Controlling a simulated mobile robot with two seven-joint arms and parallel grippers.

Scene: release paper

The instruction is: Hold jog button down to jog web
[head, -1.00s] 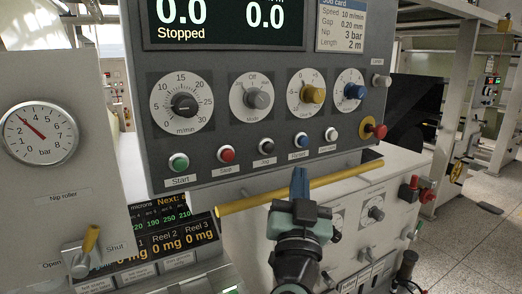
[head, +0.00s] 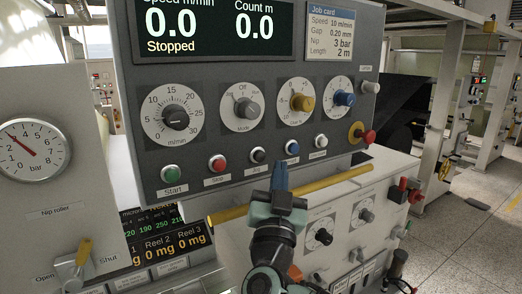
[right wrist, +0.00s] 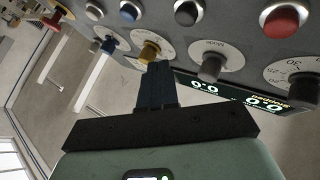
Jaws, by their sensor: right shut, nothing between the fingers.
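The black jog button (head: 258,155) is in the button row at the panel's lower edge, between the red stop button (head: 217,162) and the blue reset button (head: 292,147). It also shows at the top of the right wrist view (right wrist: 187,12). My right gripper (head: 279,176) is shut and empty. Its blue fingertips point up, just below the row, between the jog and reset buttons in the picture. They appear apart from both. In the right wrist view the fingers (right wrist: 155,75) are together. The display (head: 215,30) reads "Stopped", 0.0 speed and 0.0 count. My left gripper is not in view.
A yellow bar (head: 335,181) runs below the panel, behind my right gripper. The green start button (head: 170,174) and white button (head: 321,141) end the row. Above are the speed dial (head: 175,118) and mode knob (head: 243,108).

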